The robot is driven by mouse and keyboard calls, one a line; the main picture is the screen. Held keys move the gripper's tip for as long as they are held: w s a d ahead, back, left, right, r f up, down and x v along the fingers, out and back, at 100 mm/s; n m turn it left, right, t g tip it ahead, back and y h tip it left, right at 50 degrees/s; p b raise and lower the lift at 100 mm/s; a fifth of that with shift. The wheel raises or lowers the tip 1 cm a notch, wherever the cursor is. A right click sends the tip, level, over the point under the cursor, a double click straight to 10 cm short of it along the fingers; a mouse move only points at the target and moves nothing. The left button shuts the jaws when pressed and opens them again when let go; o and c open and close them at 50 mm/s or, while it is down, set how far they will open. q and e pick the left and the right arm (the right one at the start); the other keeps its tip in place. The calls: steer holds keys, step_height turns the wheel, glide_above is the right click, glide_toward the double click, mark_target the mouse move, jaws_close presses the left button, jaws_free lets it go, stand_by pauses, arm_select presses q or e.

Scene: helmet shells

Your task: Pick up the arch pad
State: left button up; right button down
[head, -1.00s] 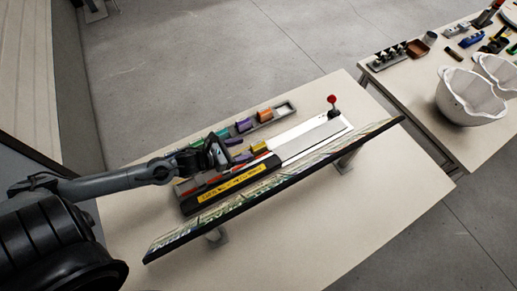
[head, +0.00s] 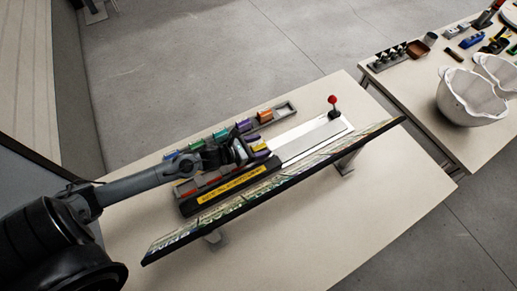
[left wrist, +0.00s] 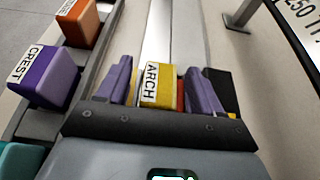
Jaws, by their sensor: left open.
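The arch pad (left wrist: 159,85) is a yellow block with a white label reading ARCH, in the middle of the left wrist view. In the head view a bit of its yellow (head: 260,148) shows beside my gripper, on the long fixture. My left gripper (left wrist: 160,87) is open, with one purple finger on each side of the pad. I cannot tell whether either finger touches it. In the head view my left gripper (head: 250,150) is over the fixture and partly hides the pad. My right gripper is not in view.
A rack beside the fixture holds an orange block (head: 265,116), the purple CREST block (left wrist: 45,75) and others. A long tilted panel (head: 290,178) runs along the fixture's near side. A red-knobbed lever (head: 332,101) stands at its far end. White helmet shells (head: 470,98) are on another table.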

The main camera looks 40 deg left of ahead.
arm_select(q)
steer(key=c, duration=1.1)
steer(key=shift+o, duration=0.2)
